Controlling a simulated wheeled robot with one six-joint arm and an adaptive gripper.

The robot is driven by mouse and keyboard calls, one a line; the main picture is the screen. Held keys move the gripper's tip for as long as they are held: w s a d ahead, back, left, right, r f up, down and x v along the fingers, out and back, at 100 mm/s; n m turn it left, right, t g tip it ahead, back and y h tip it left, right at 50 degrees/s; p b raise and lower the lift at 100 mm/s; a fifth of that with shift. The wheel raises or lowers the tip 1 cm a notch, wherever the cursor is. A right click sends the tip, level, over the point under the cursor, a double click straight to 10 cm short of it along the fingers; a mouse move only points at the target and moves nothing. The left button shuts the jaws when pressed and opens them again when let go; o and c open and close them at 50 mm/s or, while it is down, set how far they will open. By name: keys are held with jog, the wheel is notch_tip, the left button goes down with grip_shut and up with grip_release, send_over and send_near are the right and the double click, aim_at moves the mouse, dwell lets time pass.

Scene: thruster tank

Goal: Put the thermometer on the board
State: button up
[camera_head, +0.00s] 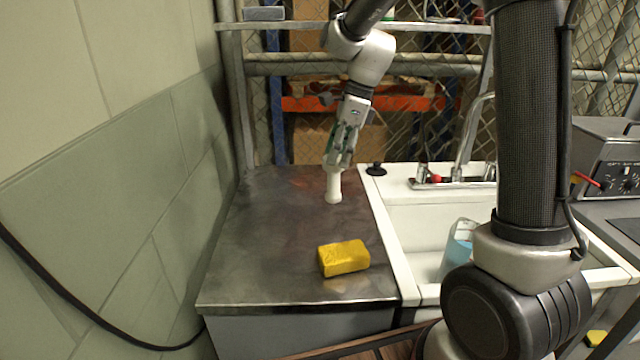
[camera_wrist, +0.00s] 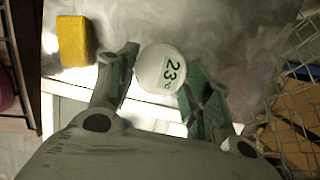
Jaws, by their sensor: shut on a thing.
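The thermometer (camera_head: 334,187) is a white upright piece with a wider foot. In the wrist view its round white top (camera_wrist: 161,70) reads "23°C". My gripper (camera_head: 339,163) points down and is shut on the thermometer; in the wrist view its green-grey fingers (camera_wrist: 158,80) press on both sides of it. The only surface that fits the board is the grey metal worktop (camera_head: 270,240) left of the sink, also seen in the wrist view (camera_wrist: 225,30). The thermometer's foot is at or just above its back half; I cannot tell whether it touches.
A yellow sponge-like block (camera_head: 343,258) lies near the worktop's front edge. The white sink (camera_head: 420,215) adjoins on the right and holds a clear jug with blue liquid (camera_head: 458,250). A black plug (camera_head: 376,169) sits at the sink's back-left corner. The worktop's left side is clear.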

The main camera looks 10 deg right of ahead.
aim_at(338, 171)
jog(key=shift+f, duration=2.8)
jog(key=o, duration=1.3)
jog(key=v, duration=1.2)
jog(key=s+d+n+t+h, duration=0.1)
jog(key=s+d+n, duration=0.4)
jog(key=s+n, duration=0.5)
jog(key=s+d+n+t+h, duration=0.2)
jog(key=s+d+n, duration=0.4)
jog(key=s+n, duration=0.4)
jog(key=s+r+t, duration=0.1)
jog(key=s, duration=0.5)
jog(key=shift+s, duration=0.2)
